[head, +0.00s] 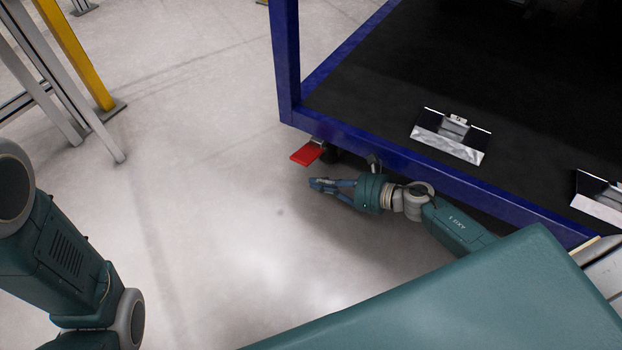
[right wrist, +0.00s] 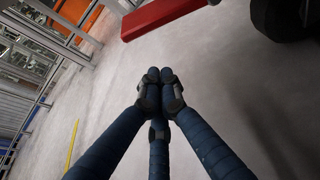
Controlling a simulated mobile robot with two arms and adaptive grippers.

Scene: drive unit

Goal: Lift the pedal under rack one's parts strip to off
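A red pedal (head: 306,153) sticks out from the lower corner of the blue-framed rack (head: 420,158), near a dark caster. It also shows at the top of the right wrist view (right wrist: 160,17), above and right of the fingertips. My right gripper (head: 318,185) is low over the floor, just in front of the pedal and apart from it. In the right wrist view its fingers (right wrist: 160,78) are closed together with nothing between them. My left arm (head: 62,255) shows at the left, but its gripper is out of view.
The rack's black deck carries metal brackets (head: 450,135) and (head: 598,195). A yellow post (head: 75,52) and grey frame stand at the upper left. The pale floor (head: 190,190) left of the pedal is clear.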

